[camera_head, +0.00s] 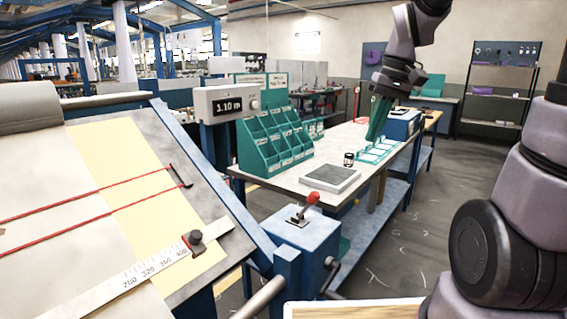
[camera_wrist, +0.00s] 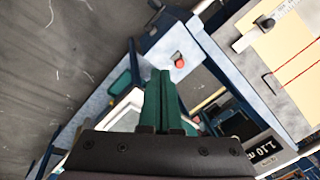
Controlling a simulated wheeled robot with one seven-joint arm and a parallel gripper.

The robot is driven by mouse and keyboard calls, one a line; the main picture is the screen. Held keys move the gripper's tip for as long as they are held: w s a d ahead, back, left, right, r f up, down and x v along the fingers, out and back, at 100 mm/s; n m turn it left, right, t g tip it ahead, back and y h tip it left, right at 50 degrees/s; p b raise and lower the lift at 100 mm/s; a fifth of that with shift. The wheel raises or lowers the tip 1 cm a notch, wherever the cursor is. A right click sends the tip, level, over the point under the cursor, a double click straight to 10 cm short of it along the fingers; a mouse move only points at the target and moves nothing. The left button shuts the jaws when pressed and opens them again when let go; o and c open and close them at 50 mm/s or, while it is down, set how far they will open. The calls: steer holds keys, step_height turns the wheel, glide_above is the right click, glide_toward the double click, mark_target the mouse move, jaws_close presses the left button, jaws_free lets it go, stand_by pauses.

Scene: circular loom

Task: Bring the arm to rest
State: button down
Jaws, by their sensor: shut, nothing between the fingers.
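My gripper (camera_head: 376,133) hangs at the end of my raised arm in the head view, its green fingers pointing down over the far part of the white workbench (camera_head: 328,192). The fingers are shut with nothing between them. In the wrist view my gripper (camera_wrist: 165,75) shows its two green fingers side by side, touching.
A green bin rack (camera_head: 272,140), a grey pad (camera_head: 330,179) and a small dark jar (camera_head: 348,159) stand on the bench. A red-knobbed lever (camera_head: 312,198) stands on a blue post nearer me. The loom table (camera_head: 205,240) fills the left. Open floor (camera_head: 420,225) lies right of the bench.

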steer(key=s+d+r+m+t, duration=0.4)
steer(key=s+r+t, duration=0.2)
steer(key=s, duration=0.3)
steer(key=shift+s+r+m+h, duration=0.2)
steer(key=shift+r+m+h, duration=0.1)
steer(key=shift+r+m, duration=0.15)
